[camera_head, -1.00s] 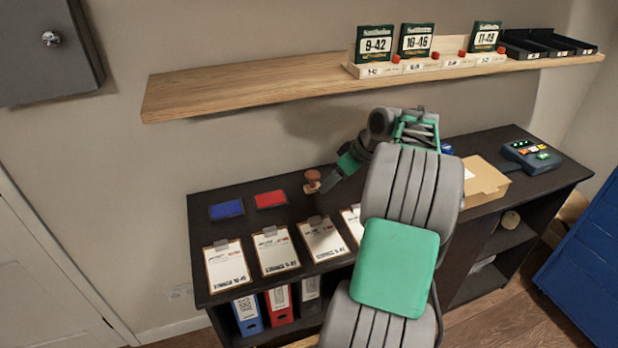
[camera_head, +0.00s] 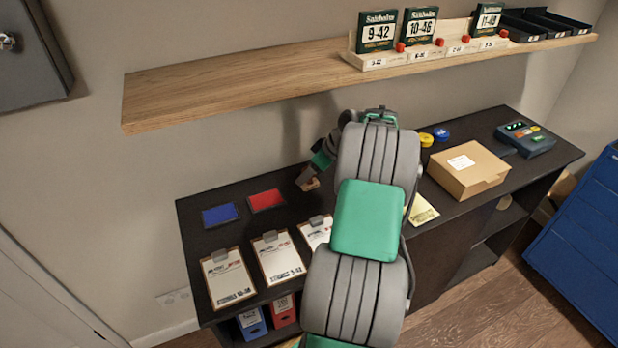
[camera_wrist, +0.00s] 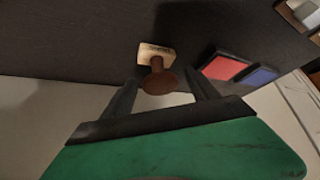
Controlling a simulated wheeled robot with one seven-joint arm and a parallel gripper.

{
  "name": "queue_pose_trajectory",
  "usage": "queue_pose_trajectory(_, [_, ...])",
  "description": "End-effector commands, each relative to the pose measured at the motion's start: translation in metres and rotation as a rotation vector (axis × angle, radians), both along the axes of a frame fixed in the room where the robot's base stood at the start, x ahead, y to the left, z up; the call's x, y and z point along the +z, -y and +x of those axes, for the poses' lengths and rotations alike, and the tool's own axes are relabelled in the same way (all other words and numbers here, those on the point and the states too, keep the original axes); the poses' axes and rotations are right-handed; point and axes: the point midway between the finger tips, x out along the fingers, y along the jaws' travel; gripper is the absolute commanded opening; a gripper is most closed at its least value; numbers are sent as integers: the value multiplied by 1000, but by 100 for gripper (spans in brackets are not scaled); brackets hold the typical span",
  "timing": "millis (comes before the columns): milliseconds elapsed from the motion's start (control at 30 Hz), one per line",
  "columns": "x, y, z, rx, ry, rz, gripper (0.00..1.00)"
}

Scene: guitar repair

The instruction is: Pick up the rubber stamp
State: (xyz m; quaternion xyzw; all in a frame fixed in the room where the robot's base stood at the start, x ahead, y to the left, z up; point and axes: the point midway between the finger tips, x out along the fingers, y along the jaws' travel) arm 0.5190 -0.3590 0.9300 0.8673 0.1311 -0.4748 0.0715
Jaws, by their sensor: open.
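The rubber stamp (camera_wrist: 158,80) has a round reddish-brown handle and a pale wooden base. In the wrist view it stands on the dark desk top, its handle between my gripper's fingertips (camera_wrist: 160,92), with a gap showing on each side. My gripper is open, with nothing clamped in it. In the head view my gripper (camera_head: 308,182) is over the stamp at the back of the desk. There only a bit of the stamp (camera_head: 311,185) shows, the rest hidden by the gripper.
A red ink pad (camera_head: 265,200) and a blue ink pad (camera_head: 220,214) lie left of the stamp. Clipboards (camera_head: 278,257) line the desk's front. A cardboard box (camera_head: 468,169) sits to the right. A wooden shelf (camera_head: 240,87) juts from the wall above.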

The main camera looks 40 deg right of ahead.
Motion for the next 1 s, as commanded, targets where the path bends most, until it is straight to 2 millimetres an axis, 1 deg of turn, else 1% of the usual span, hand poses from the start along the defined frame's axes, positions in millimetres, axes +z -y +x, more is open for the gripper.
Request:
queue_pose_trajectory(200, [-2, -1, 2, 2, 0, -1, 69])
queue_pose_trajectory(1000, [-1, -2, 2, 4, 0, 0, 4])
